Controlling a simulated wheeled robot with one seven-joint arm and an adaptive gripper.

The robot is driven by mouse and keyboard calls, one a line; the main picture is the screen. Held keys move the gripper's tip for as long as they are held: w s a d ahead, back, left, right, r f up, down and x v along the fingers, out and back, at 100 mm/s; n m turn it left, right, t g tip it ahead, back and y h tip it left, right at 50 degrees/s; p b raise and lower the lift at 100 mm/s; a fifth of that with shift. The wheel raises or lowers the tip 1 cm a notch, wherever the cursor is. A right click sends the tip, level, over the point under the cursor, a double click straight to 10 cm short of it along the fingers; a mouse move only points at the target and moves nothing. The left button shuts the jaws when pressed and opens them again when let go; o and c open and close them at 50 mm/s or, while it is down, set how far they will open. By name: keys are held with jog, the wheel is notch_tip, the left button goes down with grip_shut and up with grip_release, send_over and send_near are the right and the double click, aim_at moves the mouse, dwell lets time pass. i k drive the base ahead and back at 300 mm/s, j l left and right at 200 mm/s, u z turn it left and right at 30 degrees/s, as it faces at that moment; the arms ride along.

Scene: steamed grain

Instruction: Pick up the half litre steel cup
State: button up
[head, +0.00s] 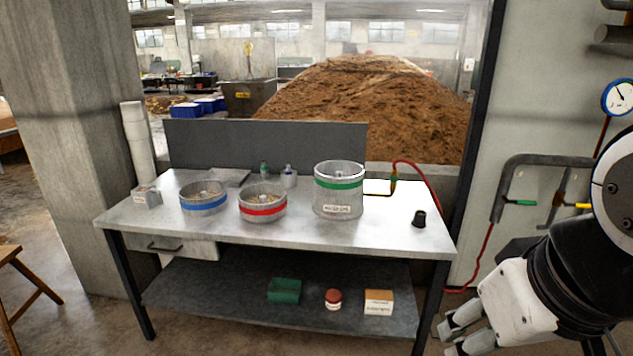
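No object in the head view is clearly marked as the half litre steel cup. Metal vessels stand on the steel table (390,236): a round one with a blue band (203,205), a round one with a red band (263,210), and a taller one with a green band and a label (339,202). A small labelled metal container (147,197) stands at the table's left end. A small dark cup-like piece (419,219) stands at the right. My gripper (452,340) is at the lower right, in front of the table's right end, apart from everything; its fingers look spread and empty.
The lower shelf (220,295) holds a green box (285,290), a red-brown jar (333,299) and an orange-and-white box (378,302). Small bottles (289,177) stand at the back. A red hose (425,180) runs down the right. A stool (22,280) is at left.

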aim_at(145, 196)
jog(key=i+j+u, duration=0.1)
jog(key=i+j, duration=0.7)
jog(key=i+j+u, duration=0.1)
jog(key=i+j, duration=0.65)
jog(key=i+j+u, duration=0.1)
jog(key=i+j, duration=0.6)
jog(key=i, duration=0.2)
